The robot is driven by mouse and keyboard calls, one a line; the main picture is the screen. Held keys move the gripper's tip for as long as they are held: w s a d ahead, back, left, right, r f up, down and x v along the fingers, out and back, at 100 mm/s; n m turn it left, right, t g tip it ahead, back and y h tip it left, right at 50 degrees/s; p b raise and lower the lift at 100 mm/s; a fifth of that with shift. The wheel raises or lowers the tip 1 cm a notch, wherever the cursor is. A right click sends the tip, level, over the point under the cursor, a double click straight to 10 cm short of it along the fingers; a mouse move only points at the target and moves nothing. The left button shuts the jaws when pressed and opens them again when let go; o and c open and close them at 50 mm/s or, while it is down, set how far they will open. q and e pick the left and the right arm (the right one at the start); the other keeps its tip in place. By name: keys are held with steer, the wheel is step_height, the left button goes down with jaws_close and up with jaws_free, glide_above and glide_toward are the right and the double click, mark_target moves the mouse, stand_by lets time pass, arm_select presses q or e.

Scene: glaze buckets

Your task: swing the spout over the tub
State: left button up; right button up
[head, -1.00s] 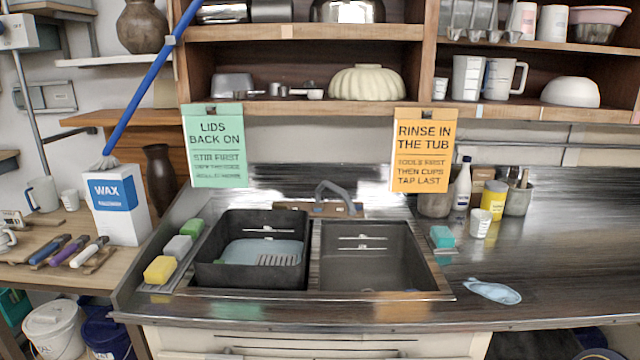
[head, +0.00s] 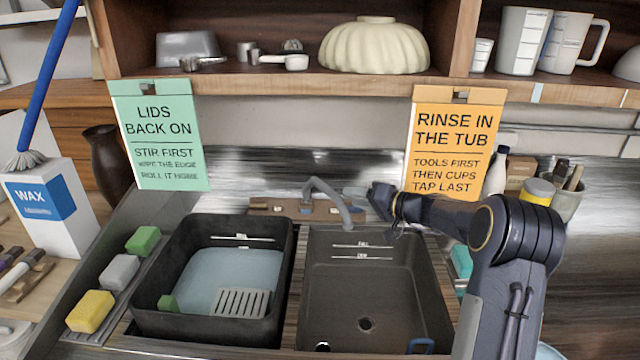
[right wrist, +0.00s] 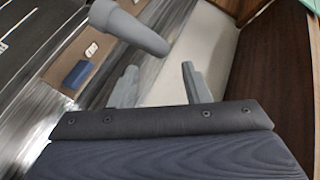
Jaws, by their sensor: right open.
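The grey spout (head: 330,197) rises behind the sink and arches toward the right, its tip over the back left part of the right basin (head: 370,285). The dark tub (head: 150,290) stands to the left, holding pale blue water. My right gripper (head: 368,194) is just right of the spout, apart from it as far as I can see. In the right wrist view, my right gripper (right wrist: 160,82) is open with nothing between its fingers, and the spout (right wrist: 130,28) shows beyond the fingertips, toward the left. My left gripper is not in view.
A wooden shelf (head: 250,87) with dishes runs above. A green sign (head: 160,150) and an orange sign (head: 450,145) hang from it, the orange one close behind my right arm. Sponges (head: 120,272) lie left of the tub.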

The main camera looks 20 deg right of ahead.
mark_target(334, 193)
steer(key=p+x, duration=0.2)
steer(key=x, duration=0.5)
steer(key=shift+r+p, duration=0.1)
steer(key=shift+p, duration=0.2)
steer(key=shift+w+a+f, duration=0.2)
steer(key=shift+w, duration=0.15)
jaws_close()
